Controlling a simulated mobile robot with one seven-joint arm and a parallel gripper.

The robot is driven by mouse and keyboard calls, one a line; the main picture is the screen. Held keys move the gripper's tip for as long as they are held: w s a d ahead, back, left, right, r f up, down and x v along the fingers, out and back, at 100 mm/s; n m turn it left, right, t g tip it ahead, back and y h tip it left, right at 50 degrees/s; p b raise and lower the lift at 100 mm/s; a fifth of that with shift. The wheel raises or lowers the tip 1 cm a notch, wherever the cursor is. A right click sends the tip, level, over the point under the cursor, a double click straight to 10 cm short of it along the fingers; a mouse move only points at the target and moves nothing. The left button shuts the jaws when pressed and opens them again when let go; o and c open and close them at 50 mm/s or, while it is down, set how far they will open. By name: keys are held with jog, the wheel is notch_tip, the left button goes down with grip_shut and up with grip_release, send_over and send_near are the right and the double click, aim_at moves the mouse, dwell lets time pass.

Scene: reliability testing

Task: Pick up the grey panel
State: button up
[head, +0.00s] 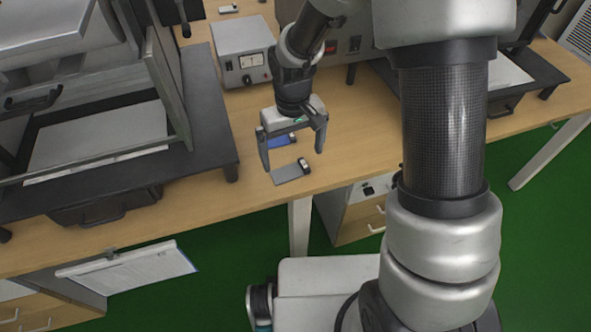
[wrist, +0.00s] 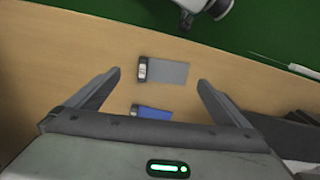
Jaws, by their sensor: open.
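The grey panel (head: 288,173) lies flat on the wooden bench near its front edge, with a small dark and white block at its right end. In the wrist view the grey panel (wrist: 170,73) shows ahead, between the lines of the two fingers. My gripper (head: 291,160) is open and empty above the bench, and its fingers also show in the wrist view (wrist: 160,77). A blue panel (head: 280,141) of like shape lies behind the grey one; in the wrist view the blue panel (wrist: 154,112) is partly hidden by the gripper body.
A meter box (head: 243,55) stands on the bench behind my gripper. A black-framed machine (head: 215,130) is to the left and another (head: 545,75) to the right. The bench around the panels is clear. A clipboard (head: 130,272) hangs below the bench front.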

aim_at(290, 173)
jog(key=f, duration=0.3)
jog(key=f+b, duration=0.1)
jog(key=f, duration=0.1)
jog(key=shift+a, duration=0.4)
jog(key=c, duration=1.1)
notch_tip(290, 173, up, 10)
jog(key=p, duration=0.2)
jog(key=w+d+r+m+p, duration=0.1)
jog(key=w+d+r+m, duration=0.1)
jog(key=d+r, duration=0.4)
jog(key=w+d+r+m, duration=0.1)
jog(key=d+r+m, duration=0.15)
jog(key=d, duration=0.55)
jog(key=r+p, duration=0.2)
jog(key=p, duration=0.3)
jog(key=s+r+p, duration=0.1)
jog(key=p, duration=0.4)
jog(key=s+r+p, duration=0.1)
jog(key=r+p, duration=0.1)
jog(key=p, duration=0.3)
jog(key=shift+a+r, duration=0.3)
jog(key=shift+r, duration=0.05)
